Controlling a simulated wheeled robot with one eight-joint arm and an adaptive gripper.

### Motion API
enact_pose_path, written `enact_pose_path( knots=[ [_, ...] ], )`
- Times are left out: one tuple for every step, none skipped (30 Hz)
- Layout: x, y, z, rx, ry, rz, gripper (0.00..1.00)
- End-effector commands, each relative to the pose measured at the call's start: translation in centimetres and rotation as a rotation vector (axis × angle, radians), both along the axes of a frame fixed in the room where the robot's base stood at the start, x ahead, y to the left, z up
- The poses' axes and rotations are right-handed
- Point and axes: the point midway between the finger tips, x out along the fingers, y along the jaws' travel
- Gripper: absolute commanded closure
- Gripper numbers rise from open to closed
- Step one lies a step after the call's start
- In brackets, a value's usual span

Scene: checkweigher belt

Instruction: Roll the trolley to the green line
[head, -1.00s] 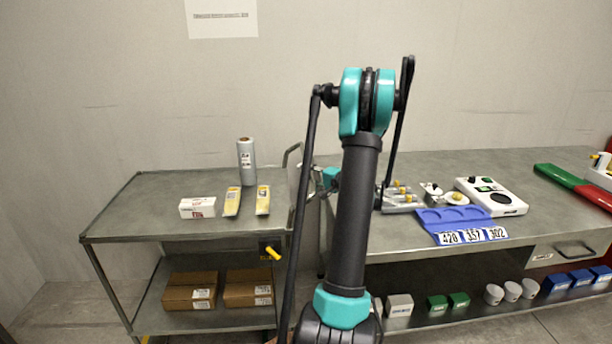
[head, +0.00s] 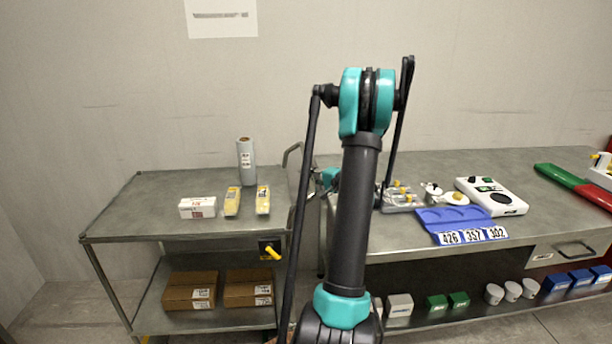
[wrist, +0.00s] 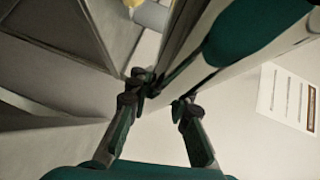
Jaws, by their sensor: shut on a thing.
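The trolley (head: 150,238) is a grey metal two-shelf cart at the left in the head view. Its upright handle (head: 288,158) is at its right end, beside the workbench. My gripper (wrist: 160,102) shows in the wrist view, with its fingertips close around a part that looks like the trolley's handle. In the head view my arm hides most of the gripper and the grip. I see no green line on the floor in either view.
On the trolley top are a white roll (head: 246,162), a white box (head: 197,207) and two yellow-labelled packs. Cartons (head: 190,291) lie on its lower shelf. A yellow lever (head: 270,251) is at its front right. The workbench (head: 400,165) stands close at right. Floor shows at left.

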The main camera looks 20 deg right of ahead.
Motion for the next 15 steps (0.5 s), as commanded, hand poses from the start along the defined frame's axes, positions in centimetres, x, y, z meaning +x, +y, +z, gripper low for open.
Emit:
enact_pose_path(
  knots=[
    [0.2, 0.3, 0.3, 0.006, -0.005, 0.000, 1.00],
    [0.3, 0.5, 0.3, 0.006, -0.005, 0.000, 1.00],
    [0.4, 0.9, 0.3, 0.007, -0.005, 0.001, 1.00],
    [0.5, 1.2, 0.3, 0.007, -0.005, 0.002, 1.00],
    [0.6, 1.6, 0.3, 0.006, -0.006, 0.003, 1.00],
    [0.7, 2.1, 0.3, 0.006, -0.005, 0.004, 1.00],
    [0.8, 2.5, 0.3, 0.007, -0.005, 0.004, 1.00],
    [0.9, 2.8, 0.3, 0.007, -0.005, 0.004, 1.00],
    [1.1, 3.4, 0.3, 0.007, -0.005, 0.005, 1.00],
    [1.2, 3.7, 0.3, 0.007, -0.005, 0.005, 1.00],
    [1.2, 3.9, 0.3, 0.007, -0.005, 0.004, 1.00],
    [1.3, 4.1, 0.3, 0.007, -0.005, 0.002, 1.00],
    [1.4, 4.2, 0.3, 0.007, -0.005, 0.001, 1.00],
    [1.4, 4.3, 0.3, 0.006, -0.006, 0.000, 1.00],
    [1.4, 4.3, 0.3, 0.006, -0.005, -0.001, 1.00]
  ],
)
